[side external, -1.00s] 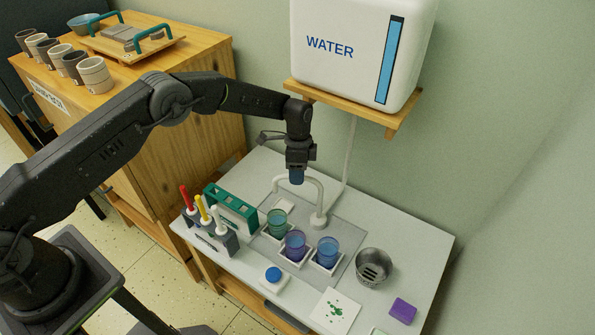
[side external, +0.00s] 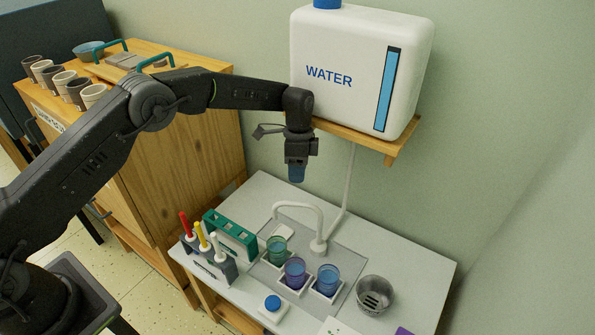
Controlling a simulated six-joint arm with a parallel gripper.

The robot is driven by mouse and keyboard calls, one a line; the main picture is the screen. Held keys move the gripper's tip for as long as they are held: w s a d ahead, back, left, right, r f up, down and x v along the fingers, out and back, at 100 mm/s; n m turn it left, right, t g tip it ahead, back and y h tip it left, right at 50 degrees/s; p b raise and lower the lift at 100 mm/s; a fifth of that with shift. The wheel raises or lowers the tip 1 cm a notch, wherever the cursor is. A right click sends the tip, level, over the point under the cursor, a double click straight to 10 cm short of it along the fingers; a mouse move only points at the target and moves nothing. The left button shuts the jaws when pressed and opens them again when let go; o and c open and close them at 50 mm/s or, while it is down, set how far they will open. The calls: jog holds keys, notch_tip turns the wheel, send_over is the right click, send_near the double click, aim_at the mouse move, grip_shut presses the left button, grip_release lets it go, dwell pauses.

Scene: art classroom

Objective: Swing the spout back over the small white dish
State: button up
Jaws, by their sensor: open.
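The white spout (side external: 298,205) arches left from its upright base (side external: 318,246) on the counter. Its downturned tip is at the left, behind the green cup (side external: 277,250). A small white dish (side external: 284,230) lies near and below the tip, partly hidden by the green cup. The tip appears about above it, but the angle leaves this unsure. My gripper (side external: 297,178) is open and points down, its blue fingertips above the spout's arch with a visible gap. It holds nothing that I can see.
Purple (side external: 295,272) and blue (side external: 328,280) cups stand in white holders in front of the spout. The water tank (side external: 360,75) sits on a shelf behind.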

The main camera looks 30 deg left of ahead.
jog(key=shift+f, duration=0.2)
jog(key=c, duration=0.3)
jog(key=s+f+t, duration=0.2)
jog(key=s+d+f+n+t, duration=0.1)
jog(key=s+f+t, duration=0.1)
jog(key=shift+s+d+f+t, duration=0.1)
jog(key=shift+d+f+t, duration=0.05)
jog(key=shift+f+t, duration=0.2)
grip_shut()
jog(key=s+t, duration=0.5)
jog(key=s, duration=0.5)
jog(key=w+a+f, duration=0.1)
jog(key=w+f, duration=0.5)
jog(key=w, duration=0.3)
jog(key=shift+w+a+n+h, duration=0.15)
jog(key=shift+w+n+h, duration=0.15)
